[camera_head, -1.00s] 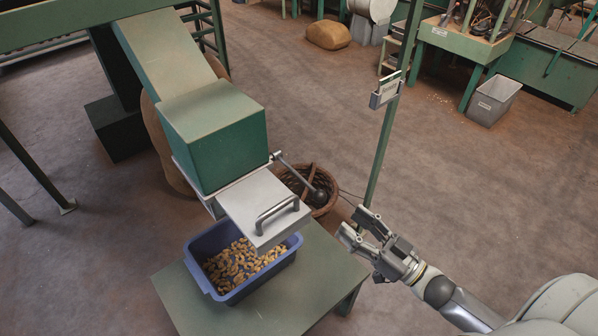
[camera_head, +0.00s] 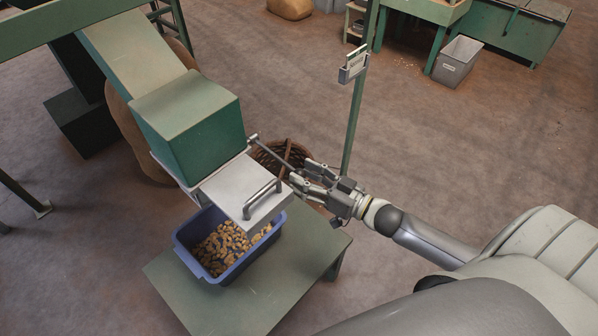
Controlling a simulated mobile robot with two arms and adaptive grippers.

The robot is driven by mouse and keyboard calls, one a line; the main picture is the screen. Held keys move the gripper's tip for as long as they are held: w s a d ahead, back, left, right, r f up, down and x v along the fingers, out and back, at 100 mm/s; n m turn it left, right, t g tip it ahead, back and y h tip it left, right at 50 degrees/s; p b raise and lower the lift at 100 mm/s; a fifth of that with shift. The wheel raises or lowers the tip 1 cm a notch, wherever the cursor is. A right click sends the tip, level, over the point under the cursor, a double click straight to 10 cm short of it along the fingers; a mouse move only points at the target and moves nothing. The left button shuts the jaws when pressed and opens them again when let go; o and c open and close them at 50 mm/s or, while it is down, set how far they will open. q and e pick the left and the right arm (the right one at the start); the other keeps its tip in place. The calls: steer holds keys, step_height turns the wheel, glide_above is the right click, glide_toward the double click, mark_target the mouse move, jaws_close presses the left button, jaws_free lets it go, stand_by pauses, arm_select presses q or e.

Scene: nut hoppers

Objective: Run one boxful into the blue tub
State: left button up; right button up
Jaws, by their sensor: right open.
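The blue tub (camera_head: 184,252) stands on a green table under the hopper's outlet, with nuts (camera_head: 228,246) spread over its bottom. Above it is the green hopper box (camera_head: 195,122), fed by a sloping chute. A flat metal slide (camera_head: 228,190) with a bar handle (camera_head: 262,197) juts out below the box and covers part of the tub. A lever rod (camera_head: 275,152) runs from the box's right side toward my right gripper (camera_head: 302,174). That gripper is open at the rod's end and hides its ball knob; I cannot tell whether they touch. My left gripper is out of view.
The green table (camera_head: 240,300) has bare room in front of the tub. A wicker basket (camera_head: 270,160) stands on the floor behind the lever. A green post (camera_head: 356,120) with a card holder (camera_head: 353,65) rises behind my right gripper. A grey bin (camera_head: 457,62) stands farther back.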

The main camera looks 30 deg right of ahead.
mark_target(276, 157)
steer(key=shift+x, duration=1.05)
steer(key=shift+c, duration=0.4)
jaws_close()
